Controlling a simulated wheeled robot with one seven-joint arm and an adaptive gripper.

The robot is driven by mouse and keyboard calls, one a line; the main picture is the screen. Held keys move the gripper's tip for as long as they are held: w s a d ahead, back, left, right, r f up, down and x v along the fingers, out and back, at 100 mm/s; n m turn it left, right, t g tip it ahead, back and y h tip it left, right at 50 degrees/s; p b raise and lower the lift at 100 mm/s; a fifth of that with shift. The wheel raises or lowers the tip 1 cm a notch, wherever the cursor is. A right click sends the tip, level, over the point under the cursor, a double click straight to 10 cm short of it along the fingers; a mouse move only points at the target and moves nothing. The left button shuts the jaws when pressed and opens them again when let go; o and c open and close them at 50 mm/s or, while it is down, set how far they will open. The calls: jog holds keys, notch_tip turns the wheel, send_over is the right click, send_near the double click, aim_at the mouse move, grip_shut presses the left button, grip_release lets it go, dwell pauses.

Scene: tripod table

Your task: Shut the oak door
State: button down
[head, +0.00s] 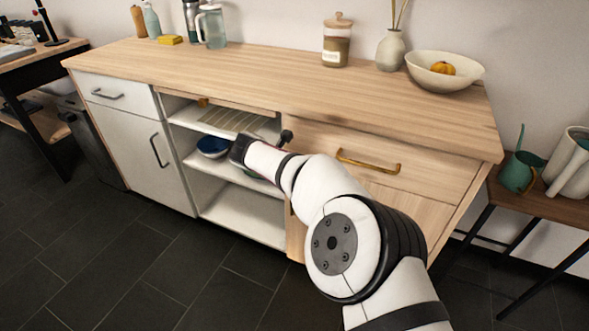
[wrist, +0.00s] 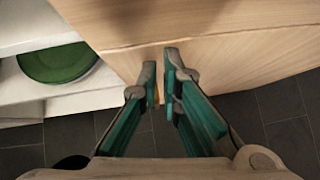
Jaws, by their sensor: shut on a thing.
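The oak door (head: 391,205) is below the oak drawer at the cabinet's right end. My arm hides much of it in the head view. In the wrist view the oak door (wrist: 230,72) lies beyond my fingertips. My gripper (wrist: 161,74) has its fingers close together at the door front, shut on a narrow brass-coloured piece, apparently the door handle (wrist: 158,92). Most of this handle is hidden between the fingers. My arm hides the gripper's fingers in the head view. I cannot tell exactly how far the door stands from its frame.
The oak drawer with a brass handle (head: 368,163) is above the door. Open white shelves to the left hold a blue bowl (head: 212,147) and a green plate (wrist: 57,64). A side table with a green watering can (head: 518,174) stands at right. The dark floor in front is clear.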

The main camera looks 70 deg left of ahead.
jog(key=shift+w+r, duration=0.25)
jog(key=shift+w, duration=0.45)
jog(key=s+v, duration=0.1)
jog(key=v, duration=1.1)
jog(key=shift+s+f, duration=0.15)
jog(key=shift+f, duration=0.05)
jog(key=shift+s+d, duration=0.1)
